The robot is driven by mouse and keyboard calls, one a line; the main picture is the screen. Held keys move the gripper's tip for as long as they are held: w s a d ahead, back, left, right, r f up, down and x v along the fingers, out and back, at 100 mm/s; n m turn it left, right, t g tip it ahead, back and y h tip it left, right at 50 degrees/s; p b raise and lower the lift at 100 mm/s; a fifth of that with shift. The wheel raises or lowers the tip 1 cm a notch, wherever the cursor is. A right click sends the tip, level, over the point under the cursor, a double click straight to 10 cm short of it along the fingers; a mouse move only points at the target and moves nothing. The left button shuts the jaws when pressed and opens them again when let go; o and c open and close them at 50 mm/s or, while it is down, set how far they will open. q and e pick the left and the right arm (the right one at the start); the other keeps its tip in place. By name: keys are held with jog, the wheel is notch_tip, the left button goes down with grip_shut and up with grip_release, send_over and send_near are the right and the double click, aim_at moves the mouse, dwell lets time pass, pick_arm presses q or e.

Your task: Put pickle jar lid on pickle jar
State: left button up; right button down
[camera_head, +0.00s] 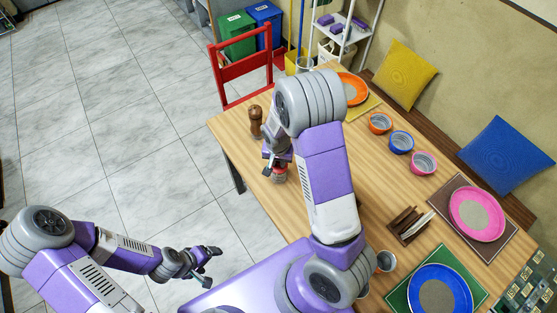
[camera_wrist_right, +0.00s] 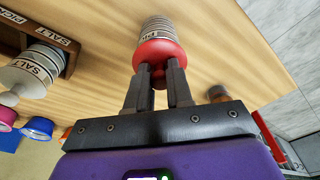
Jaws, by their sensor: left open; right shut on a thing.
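My right gripper (camera_wrist_right: 159,82) is shut on the knob of the red pickle jar lid (camera_wrist_right: 158,50) in the wrist view. The grey, labelled pickle jar (camera_wrist_right: 157,26) shows directly beyond the lid, in line with it. The lid hides the jar's mouth, so I cannot tell whether it is seated or slightly apart. In the head view my right gripper (camera_head: 275,160) is over the table's left part, with the jar (camera_head: 280,177) below it, partly hidden. My left gripper (camera_head: 208,265) is open and empty, off the table over the floor.
A wooden rack (camera_wrist_right: 72,45) with a salt jar (camera_wrist_right: 40,62) stands to the left in the wrist view. A brown mill (camera_head: 256,121) stands near my right gripper on the wooden table (camera_head: 235,135). Bowls (camera_head: 401,142) and plates line the table's far side. A red chair (camera_head: 241,70) stands behind.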

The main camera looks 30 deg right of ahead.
aim_at(278, 169)
jog(key=shift+f, duration=0.4)
jog(key=c, duration=1.3)
grip_release()
jog(key=shift+r, duration=0.1)
notch_tip(278, 169, up, 11)
jog(key=s+p, duration=0.1)
jog(key=p, duration=0.7)
jog(key=shift+a+p, duration=0.35)
jog(key=shift+a, duration=0.05)
jog(key=s+a+f+n+y+b, duration=0.1)
jog(key=s+a+f+b, duration=0.1)
jog(key=f, duration=0.3)
jog(key=s+a+f+n+y+b, duration=0.1)
jog(key=s+a+f+b, duration=0.1)
jog(key=f, duration=0.4)
jog(key=s+a+f+n+b, duration=0.1)
jog(key=s+a+f+b, duration=0.1)
jog(key=s+a+f, duration=0.2)
jog(key=shift+s+a+f+g+y, duration=0.1)
jog(key=shift+s+f+g+y, duration=0.1)
jog(key=shift+f, duration=0.25)
jog(key=shift+s+f+g+y, duration=0.15)
jog(key=shift+f+g+y, duration=0.05)
jog(key=shift+f, duration=0.2)
jog(key=s+a+f+n+y+b, duration=0.2)
jog(key=s+a+f+b, duration=0.1)
jog(key=s+a+f, duration=0.2)
jog(key=shift+s+a, duration=0.45)
jog(key=shift+a, duration=0.55)
